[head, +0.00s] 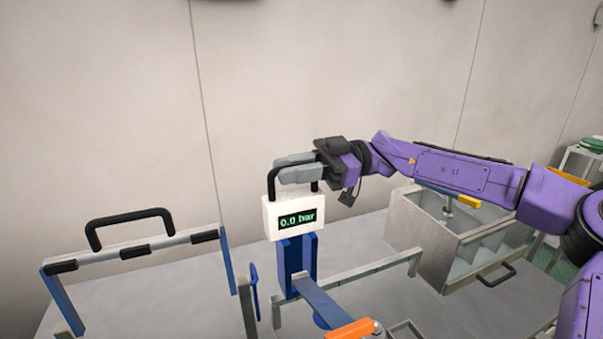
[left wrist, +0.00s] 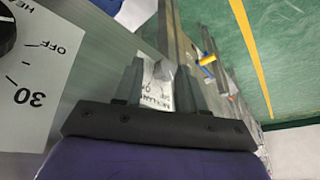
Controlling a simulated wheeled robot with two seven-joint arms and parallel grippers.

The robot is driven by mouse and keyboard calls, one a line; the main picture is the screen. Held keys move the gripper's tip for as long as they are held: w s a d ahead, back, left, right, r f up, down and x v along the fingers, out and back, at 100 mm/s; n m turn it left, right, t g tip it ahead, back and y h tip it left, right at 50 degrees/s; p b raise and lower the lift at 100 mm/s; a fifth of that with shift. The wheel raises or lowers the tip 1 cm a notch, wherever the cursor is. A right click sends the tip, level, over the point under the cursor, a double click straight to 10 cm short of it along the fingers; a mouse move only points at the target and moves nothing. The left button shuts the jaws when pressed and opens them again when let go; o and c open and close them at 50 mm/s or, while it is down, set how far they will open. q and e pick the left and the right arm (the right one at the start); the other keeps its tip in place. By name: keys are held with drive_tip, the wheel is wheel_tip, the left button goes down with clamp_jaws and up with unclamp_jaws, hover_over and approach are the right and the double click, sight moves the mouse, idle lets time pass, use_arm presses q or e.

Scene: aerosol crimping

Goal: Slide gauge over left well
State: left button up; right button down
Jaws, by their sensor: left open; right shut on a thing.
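The gauge (head: 274,220) is a white box with a black handle on top and a green display reading 0.0 bar. My right gripper (head: 296,170) comes in from the right and is shut on the gauge's handle. The gauge is upright and appears just above a blue upright stand (head: 299,262); I cannot tell whether they touch. I cannot make out the left well in either view. My left gripper (left wrist: 160,78) shows only in the left wrist view, open, with a small white printed label between or behind its fingers.
A rack (head: 135,250) with a black handle stands at the left of the table. A metal compartment box (head: 425,232) stands at the right. An orange-handled lever (head: 350,330) is at the front. A dial panel (left wrist: 40,65) is close to my left gripper.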

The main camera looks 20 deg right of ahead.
drive_tip(key=c, duration=1.3)
unclamp_jaws()
drive_tip(key=shift+r, duration=0.15)
drive_tip(key=shift+o, duration=0.9)
drive_tip(key=shift+w+a, duration=0.1)
drive_tip(key=shift+a, duration=0.05)
drive_tip(key=shift+w+a, duration=0.1)
drive_tip(key=shift+a, duration=0.05)
drive_tip(key=d+b, duration=0.3)
drive_tip(key=d, duration=0.7)
drive_tip(key=shift+s+d, duration=0.3)
drive_tip(key=shift+s, duration=0.05)
